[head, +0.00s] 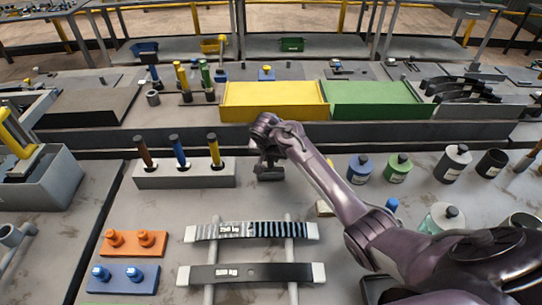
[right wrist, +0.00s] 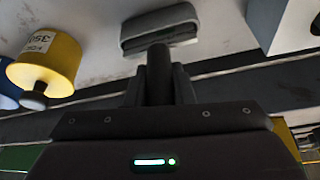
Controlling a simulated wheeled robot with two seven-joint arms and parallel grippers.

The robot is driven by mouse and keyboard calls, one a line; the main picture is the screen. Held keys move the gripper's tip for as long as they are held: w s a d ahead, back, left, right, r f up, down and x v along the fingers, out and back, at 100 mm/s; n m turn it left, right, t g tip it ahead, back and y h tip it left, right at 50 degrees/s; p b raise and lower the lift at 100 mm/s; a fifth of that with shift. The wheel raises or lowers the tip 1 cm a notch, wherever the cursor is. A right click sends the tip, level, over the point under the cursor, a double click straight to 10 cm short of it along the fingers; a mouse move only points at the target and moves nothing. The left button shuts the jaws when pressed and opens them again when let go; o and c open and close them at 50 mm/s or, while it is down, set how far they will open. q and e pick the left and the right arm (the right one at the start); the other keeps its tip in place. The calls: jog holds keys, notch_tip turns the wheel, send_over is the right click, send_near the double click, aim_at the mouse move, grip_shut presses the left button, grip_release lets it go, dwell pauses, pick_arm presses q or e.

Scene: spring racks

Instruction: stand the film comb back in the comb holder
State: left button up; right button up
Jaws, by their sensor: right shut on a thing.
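My right gripper (head: 268,163) is low over the bench, to the right of the tool rack. In the right wrist view its fingers (right wrist: 160,85) are shut on a dark, narrow piece (right wrist: 159,62), which I take for the film comb's handle. A dark grey rounded block with a slit (right wrist: 160,25) lies just beyond the fingertips; it looks like the comb holder and also shows under the gripper in the head view (head: 270,174). The comb's lower end is hidden, so I cannot tell whether it is inside the block. My left gripper is not in view.
A grey rack (head: 185,179) with three handled tools stands left of my right gripper. Yellow (head: 274,93) and green (head: 372,95) bins lie behind. Blue (head: 360,170) and green (head: 398,167) weights stand right of my arm. Two leaf springs (head: 250,272) lie in front.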

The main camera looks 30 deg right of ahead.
jog(key=shift+f, duration=0.45)
jog(key=o, duration=1)
jog(key=shift+c, duration=0.2)
jog(key=shift+o, duration=0.3)
jog(key=o, duration=0.4)
jog(key=shift+r, duration=0.15)
notch_tip(320, 180, up, 7)
jog(key=p, duration=0.7)
